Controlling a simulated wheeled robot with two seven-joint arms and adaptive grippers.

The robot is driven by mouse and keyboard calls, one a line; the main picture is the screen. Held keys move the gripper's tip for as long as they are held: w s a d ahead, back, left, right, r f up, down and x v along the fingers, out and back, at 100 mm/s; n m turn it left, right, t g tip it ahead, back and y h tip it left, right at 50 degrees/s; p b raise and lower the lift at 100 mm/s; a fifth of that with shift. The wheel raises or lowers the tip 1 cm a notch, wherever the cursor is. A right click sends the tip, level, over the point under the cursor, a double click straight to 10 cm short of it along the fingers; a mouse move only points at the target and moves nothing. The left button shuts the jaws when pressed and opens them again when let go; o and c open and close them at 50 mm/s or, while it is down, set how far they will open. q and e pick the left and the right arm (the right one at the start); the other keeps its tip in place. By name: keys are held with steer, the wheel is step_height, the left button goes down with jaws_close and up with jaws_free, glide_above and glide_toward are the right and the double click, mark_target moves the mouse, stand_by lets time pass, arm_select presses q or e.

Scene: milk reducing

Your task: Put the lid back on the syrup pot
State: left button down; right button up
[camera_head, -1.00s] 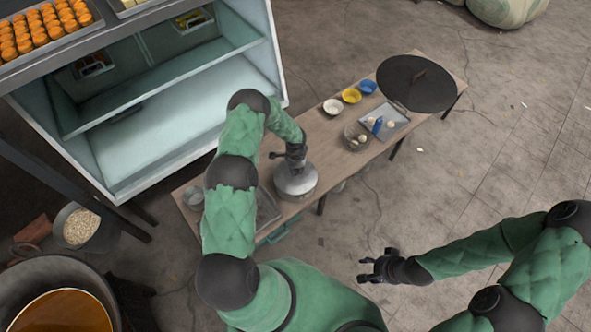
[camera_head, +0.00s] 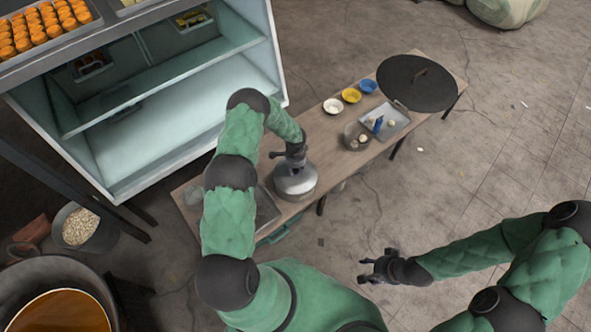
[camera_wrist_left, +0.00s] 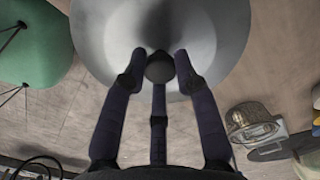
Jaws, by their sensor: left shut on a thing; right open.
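A silver pot (camera_head: 297,194) stands on the wooden table in the head view. Its silver domed lid (camera_head: 292,178) is over the pot's mouth and looks level; whether it is fully seated I cannot tell. My left gripper (camera_head: 291,163) is above the lid and shut on its dark knob. In the left wrist view, the fingers (camera_wrist_left: 160,62) close around the knob, with the pale lid (camera_wrist_left: 215,35) filling the top. My right gripper (camera_head: 368,268) is open and empty, off the table's front side.
The long wooden table (camera_head: 325,150) also holds small bowls (camera_head: 351,96), a glass bowl (camera_head: 356,137), a metal tray (camera_head: 397,112) and a large dark round lid (camera_head: 412,88). A white cabinet (camera_head: 180,140) stands behind. A large vessel of amber liquid (camera_head: 60,312) is at lower left.

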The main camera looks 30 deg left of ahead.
stand_by(0.3)
arm_select(q)
steer(key=c, duration=0.9)
jaws_free()
steer(key=o, duration=0.5)
steer(key=shift+r, duration=0.1)
steer(key=shift+r+p, duration=1.95)
steer(key=shift+r, duration=1.45)
jaws_close()
